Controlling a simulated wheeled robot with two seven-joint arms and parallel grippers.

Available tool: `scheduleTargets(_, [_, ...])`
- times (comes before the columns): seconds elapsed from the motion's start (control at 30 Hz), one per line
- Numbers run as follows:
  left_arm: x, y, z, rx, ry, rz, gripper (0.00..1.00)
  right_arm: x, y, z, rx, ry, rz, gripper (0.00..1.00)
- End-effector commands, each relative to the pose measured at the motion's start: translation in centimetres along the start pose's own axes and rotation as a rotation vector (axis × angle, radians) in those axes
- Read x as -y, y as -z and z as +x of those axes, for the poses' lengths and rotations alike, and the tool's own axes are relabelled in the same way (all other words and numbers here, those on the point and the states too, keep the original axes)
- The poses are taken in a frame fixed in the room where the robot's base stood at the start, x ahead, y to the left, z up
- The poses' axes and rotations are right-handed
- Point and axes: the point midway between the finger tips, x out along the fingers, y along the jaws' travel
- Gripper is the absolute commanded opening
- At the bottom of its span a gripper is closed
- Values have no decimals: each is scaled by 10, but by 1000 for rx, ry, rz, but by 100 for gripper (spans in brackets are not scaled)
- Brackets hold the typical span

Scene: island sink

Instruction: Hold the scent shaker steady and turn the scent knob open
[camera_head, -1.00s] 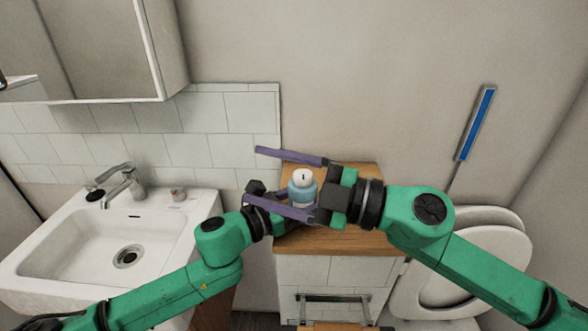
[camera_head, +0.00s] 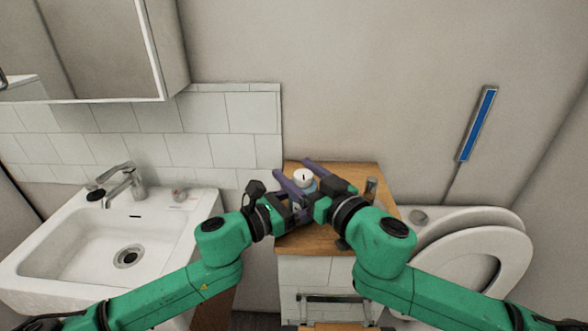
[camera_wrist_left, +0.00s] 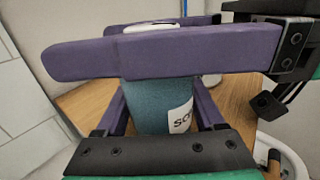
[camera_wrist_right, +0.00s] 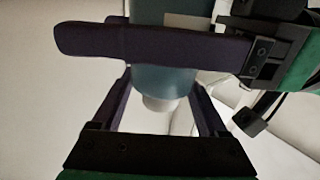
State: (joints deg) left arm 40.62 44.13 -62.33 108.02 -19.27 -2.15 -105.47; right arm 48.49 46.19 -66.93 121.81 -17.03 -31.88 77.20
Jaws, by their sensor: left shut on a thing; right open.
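The scent shaker has a blue body with a white top knob (camera_head: 303,175) and stands upright on the wooden counter. Its body and part of its label show in the left wrist view (camera_wrist_left: 150,103). My left gripper (camera_head: 291,208) is shut on the shaker's body, one finger on each side; its fingers are mostly hidden in the head view. My right gripper (camera_head: 291,167) is open, its purple fingers on either side of the knob. The right wrist view shows the shaker upside down, with the white knob (camera_wrist_right: 158,103) between the fingers and clear of them.
A wooden counter (camera_head: 305,246) lies under the grippers, with a small metallic item (camera_head: 371,187) at its right. A white sink (camera_head: 60,255) with a tap (camera_head: 125,182) is at left. A toilet (camera_head: 490,240) is at right.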

Motion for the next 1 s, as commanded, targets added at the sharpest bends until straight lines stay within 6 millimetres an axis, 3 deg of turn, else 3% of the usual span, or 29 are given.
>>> scheduleTargets(0.13, [0, 1, 0, -1, -1, 0, 5, 1, 1, 13, -1, 1, -1, 76])
scheduleTargets(0.33, [0, 1, 0, -1, -1, -1, 5, 1, 0, 13, -1, 1, -1, 76])
scheduleTargets(0.37, [0, 1, 0, -1, -1, -1, 5, 1, 0, 13, -1, 1, -1, 73])
scheduleTargets(0.5, [0, 1, 0, -1, -1, -1, 5, 0, 0, 13, -1, 1, -1, 19])
scheduleTargets(0.57, [0, 1, 0, -1, -1, -1, 5, 0, 0, 13, -1, 1, -1, 0])
scheduleTargets(1.0, [0, 1, 0, -1, 0, 0, 5, 2, -2, 13, 7, 88, -3, 0])
